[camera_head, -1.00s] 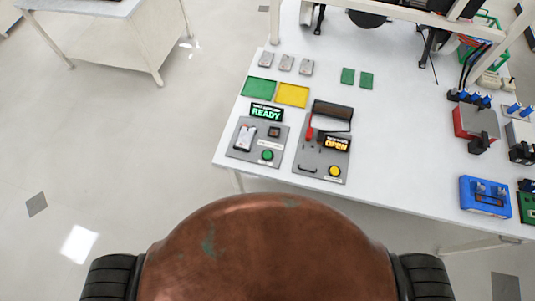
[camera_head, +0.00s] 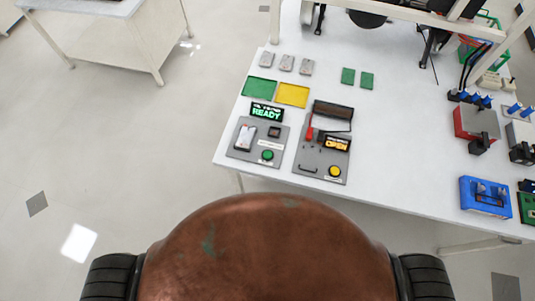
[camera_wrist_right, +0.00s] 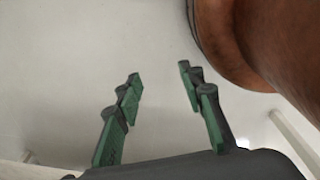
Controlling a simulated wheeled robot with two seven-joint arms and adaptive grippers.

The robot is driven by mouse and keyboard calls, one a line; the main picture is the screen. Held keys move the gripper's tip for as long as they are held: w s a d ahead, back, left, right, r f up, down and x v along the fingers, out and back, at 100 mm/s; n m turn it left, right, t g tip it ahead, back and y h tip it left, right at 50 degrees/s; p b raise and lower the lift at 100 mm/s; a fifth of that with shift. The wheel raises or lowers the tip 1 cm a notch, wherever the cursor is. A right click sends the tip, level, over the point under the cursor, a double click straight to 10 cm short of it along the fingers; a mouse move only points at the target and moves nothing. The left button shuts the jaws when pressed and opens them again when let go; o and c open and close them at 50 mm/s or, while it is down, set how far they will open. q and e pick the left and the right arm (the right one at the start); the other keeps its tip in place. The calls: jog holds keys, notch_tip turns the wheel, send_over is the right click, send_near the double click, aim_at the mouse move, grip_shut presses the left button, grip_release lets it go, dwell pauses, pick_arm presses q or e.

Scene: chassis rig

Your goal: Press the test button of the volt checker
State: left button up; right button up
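The volt checker appears to be the grey panel (camera_head: 243,153) near the table's left front corner. It has a lit green sign (camera_head: 267,112) whose large word reads READY; its small text is too blurred to read. A round green button (camera_head: 267,155) sits at the panel's front right, and a light grey module (camera_head: 245,137) lies on its left side. My right gripper (camera_wrist_right: 160,78) shows in the right wrist view, open and empty, beside my copper-coloured body and away from the panel. My left gripper is in neither view.
Beside it stands a second grey panel (camera_head: 310,160) with a red lever, a yellow button (camera_head: 335,171) and an OPEN sign. Green (camera_head: 258,87) and yellow (camera_head: 293,95) trays lie behind. A blue fixture (camera_head: 485,197) stands right; the table between is clear.

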jog(key=shift+s+a, duration=0.1)
jog(key=shift+s, duration=0.2)
jog(key=c, duration=0.3)
jog(key=shift+a, duration=0.2)
grip_shut()
jog(key=shift+w+d, duration=0.1)
jog(key=shift+d, duration=0.15)
dwell(0.4)
